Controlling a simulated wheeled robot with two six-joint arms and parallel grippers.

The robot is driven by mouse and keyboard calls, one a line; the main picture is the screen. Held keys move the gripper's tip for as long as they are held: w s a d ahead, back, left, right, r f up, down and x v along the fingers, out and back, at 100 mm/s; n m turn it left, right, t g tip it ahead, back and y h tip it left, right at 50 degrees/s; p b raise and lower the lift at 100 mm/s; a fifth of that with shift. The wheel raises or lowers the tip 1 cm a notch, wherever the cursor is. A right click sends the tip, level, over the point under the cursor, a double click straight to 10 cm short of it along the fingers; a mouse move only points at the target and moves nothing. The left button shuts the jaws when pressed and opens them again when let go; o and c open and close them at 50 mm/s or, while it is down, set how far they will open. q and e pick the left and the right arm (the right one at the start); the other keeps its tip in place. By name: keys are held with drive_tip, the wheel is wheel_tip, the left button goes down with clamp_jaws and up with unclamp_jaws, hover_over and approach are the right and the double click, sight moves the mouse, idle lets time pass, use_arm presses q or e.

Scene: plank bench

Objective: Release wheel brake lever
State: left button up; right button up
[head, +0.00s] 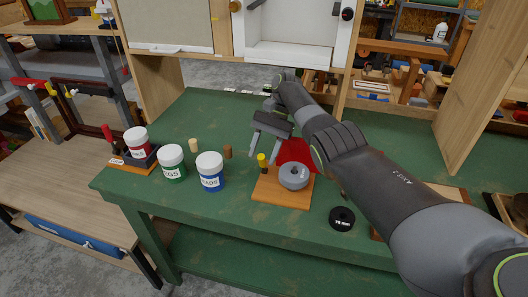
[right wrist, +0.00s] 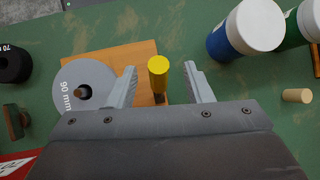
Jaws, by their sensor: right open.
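A grey wheel (head: 294,177) marked 90 mm lies flat on a small wooden board (head: 268,192) on the green bench. It also shows in the right wrist view (right wrist: 72,95). A yellow-topped upright lever (head: 262,158) stands on the board just left of the wheel. My right gripper (head: 267,148) is open above the board, close to the lever. In the right wrist view the lever's yellow end (right wrist: 158,65) appears between the two open fingers, with a gap on each side. The lever's lower part is partly hidden. My left gripper is not in view.
A blue-labelled tub (head: 210,172), a green-labelled tub (head: 172,164) and a red-labelled tub (head: 136,142) stand to the left. A black 70 mm wheel (head: 342,218) lies right of the board. Small wooden pegs (head: 194,145) stand nearby.

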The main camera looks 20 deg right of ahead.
wheel_tip(320, 180, up, 10)
drive_tip(key=p, duration=0.7)
drive_tip(key=shift+f+p, duration=0.25)
drive_tip(key=shift+p, duration=0.05)
